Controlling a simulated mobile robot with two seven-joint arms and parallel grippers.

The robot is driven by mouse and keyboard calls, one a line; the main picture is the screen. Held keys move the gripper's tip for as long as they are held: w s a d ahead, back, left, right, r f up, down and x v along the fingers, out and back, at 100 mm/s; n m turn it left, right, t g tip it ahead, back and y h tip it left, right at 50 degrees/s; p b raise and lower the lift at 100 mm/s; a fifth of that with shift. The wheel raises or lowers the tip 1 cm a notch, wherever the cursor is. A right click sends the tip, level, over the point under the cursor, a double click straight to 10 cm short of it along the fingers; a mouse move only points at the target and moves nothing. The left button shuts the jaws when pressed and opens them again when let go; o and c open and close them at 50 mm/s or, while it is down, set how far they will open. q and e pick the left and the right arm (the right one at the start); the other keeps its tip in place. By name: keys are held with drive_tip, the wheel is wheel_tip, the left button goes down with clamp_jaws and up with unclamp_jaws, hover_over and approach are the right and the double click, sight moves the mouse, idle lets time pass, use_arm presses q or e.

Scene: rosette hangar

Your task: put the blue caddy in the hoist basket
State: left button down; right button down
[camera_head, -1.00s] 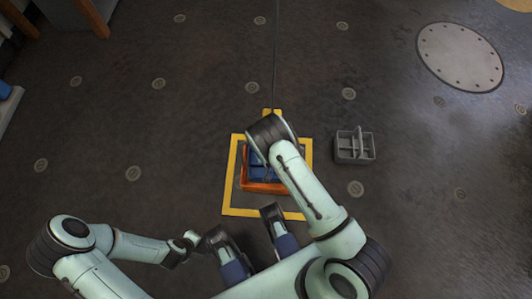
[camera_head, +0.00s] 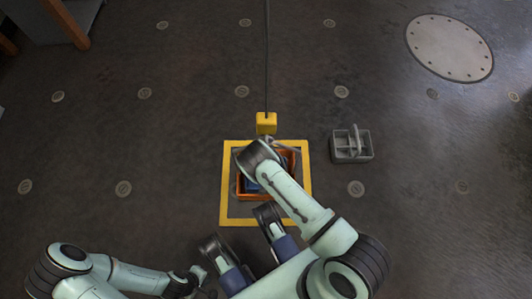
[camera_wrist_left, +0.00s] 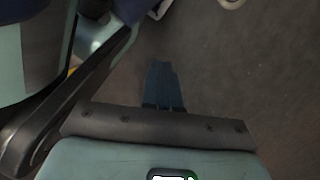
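The orange hoist basket (camera_head: 293,163) sits on the floor inside a yellow square outline. The blue caddy (camera_head: 250,186) shows as a small blue patch inside the basket's walls; most of it is hidden under my right arm. I cannot tell whether it rests on the basket floor. My right arm's wrist is over the basket, and its gripper is hidden beneath it. My left gripper (camera_head: 197,279) is low and left of the basket, well apart from it. In the left wrist view its dark blue fingers (camera_wrist_left: 163,84) look together, with nothing seen between them.
A yellow hoist block (camera_head: 266,123) hangs on a cable just behind the basket. A grey divided caddy (camera_head: 351,147) stands on the floor to the right. A round metal plate (camera_head: 449,47) lies at the far right. The floor left of the yellow outline (camera_head: 226,180) is clear.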

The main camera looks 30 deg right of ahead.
drive_tip(key=c, duration=1)
unclamp_jaws()
use_arm(q)
drive_tip(key=shift+s, duration=0.1)
use_arm(e)
drive_tip(key=shift+o, duration=0.2)
drive_tip(key=shift+r, duration=0.2)
use_arm(q)
drive_tip(key=w+d+r+t+p, duration=0.1)
drive_tip(key=w+r+t+p, duration=0.2)
drive_tip(key=w+r, duration=0.3)
drive_tip(key=w+p, duration=0.1)
drive_tip(key=w, duration=0.2)
drive_tip(key=shift+w+r+m+t+p, duration=0.25)
drive_tip(key=shift+w+m+t+p, duration=0.05)
drive_tip(key=shift+p, duration=0.1)
use_arm(e)
drive_tip(key=v, duration=1.1)
drive_tip(key=shift+s+a+r, duration=0.1)
drive_tip(key=shift+s+r, duration=0.05)
drive_tip(key=shift+r, duration=0.2)
use_arm(q)
drive_tip(key=shift+d, duration=0.1)
